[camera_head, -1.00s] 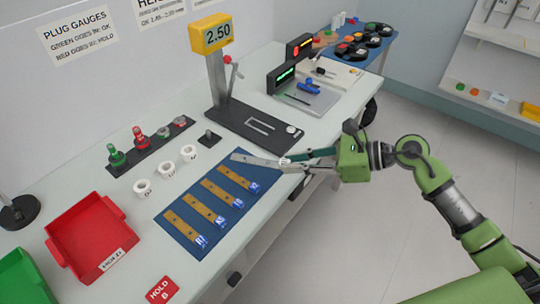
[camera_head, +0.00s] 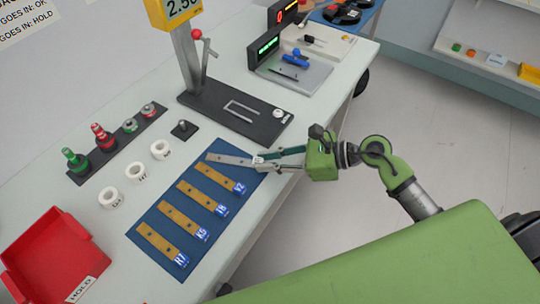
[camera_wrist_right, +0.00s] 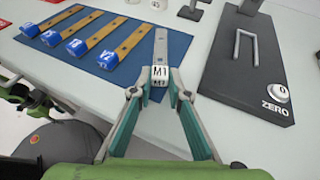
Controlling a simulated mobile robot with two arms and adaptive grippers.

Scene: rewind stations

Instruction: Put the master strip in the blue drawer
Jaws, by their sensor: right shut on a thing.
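The grey metal strip (camera_head: 232,159), tagged M1 in the right wrist view (camera_wrist_right: 160,50), lies at the far end of the blue mat (camera_head: 160,215). I take it to be the master strip. My right gripper (camera_head: 262,161) is shut on its white tagged end, with one finger on each side; the wrist view shows the fingertips (camera_wrist_right: 159,94) there. Whether the strip touches the mat is hard to tell. No blue drawer can be made out in these views.
Several brass strips with blue tags (camera_head: 182,214) lie on the mat beside the grey strip. A black gauge stand (camera_head: 235,115) is behind it. White rings (camera_head: 136,171), plug gauges (camera_head: 103,137) and a red tray (camera_head: 55,260) are to the left. Floor right of the table is clear.

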